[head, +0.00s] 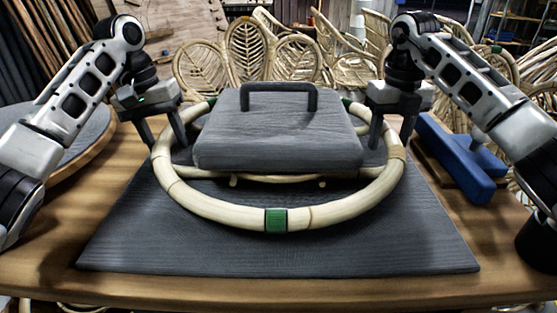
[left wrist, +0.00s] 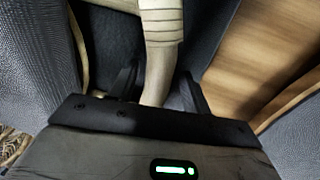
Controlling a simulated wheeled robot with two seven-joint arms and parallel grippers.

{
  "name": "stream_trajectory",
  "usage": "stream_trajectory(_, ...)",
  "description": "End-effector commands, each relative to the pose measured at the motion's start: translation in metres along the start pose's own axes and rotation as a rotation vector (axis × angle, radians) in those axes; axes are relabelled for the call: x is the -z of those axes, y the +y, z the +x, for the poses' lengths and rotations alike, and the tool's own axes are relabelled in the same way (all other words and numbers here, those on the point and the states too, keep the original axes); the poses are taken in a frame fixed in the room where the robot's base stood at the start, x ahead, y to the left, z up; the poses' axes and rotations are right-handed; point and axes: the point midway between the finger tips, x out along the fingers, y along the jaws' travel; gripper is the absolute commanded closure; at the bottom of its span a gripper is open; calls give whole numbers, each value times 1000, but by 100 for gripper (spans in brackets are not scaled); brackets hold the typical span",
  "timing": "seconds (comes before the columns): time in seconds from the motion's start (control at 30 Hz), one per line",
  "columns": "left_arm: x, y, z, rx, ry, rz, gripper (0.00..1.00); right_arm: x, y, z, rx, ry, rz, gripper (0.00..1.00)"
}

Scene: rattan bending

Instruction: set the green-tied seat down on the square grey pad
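The green-tied seat is a pale round rattan ring (head: 222,210) with a green tie (head: 276,219) at its front and more green at its back. It is level over the square grey pad (head: 280,256); I cannot tell whether it touches the pad. My left gripper (head: 165,138) has its fingers on both sides of the ring's left part. The left wrist view shows the rattan (left wrist: 160,75) between the fingers, filling most of the gap. My right gripper (head: 392,135) grips the ring's right part the same way; its finger contact is partly hidden.
A blue tool (head: 465,160) lies right of the pad. A round grey-topped board (head: 85,145) is at the left. Rattan chairs (head: 250,55) stand behind the table.

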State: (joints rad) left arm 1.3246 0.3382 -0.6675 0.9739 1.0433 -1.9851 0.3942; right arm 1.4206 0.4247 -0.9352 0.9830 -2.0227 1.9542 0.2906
Motion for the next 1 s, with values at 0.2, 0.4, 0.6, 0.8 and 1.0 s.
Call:
stream_trajectory(0.2, 0, 3, -1, -4, 0, 7, 52, -1, 3, -1, -3, -4, -4, 51)
stream_trajectory(0.4, 0, 4, -16, -4, 3, 8, 52, -1, 4, -2, -5, -5, -5, 51)
stream_trajectory(0.6, 0, 2, -59, 0, 6, 4, 52, -1, 4, -2, -5, -5, -5, 51)
stream_trajectory(0.8, 0, 2, -98, -2, 4, 3, 52, -1, 4, -1, -5, -5, -5, 51)
stream_trajectory(1.0, 0, 2, -118, -3, 1, 5, 52, -1, 4, -2, -5, -5, -5, 51)
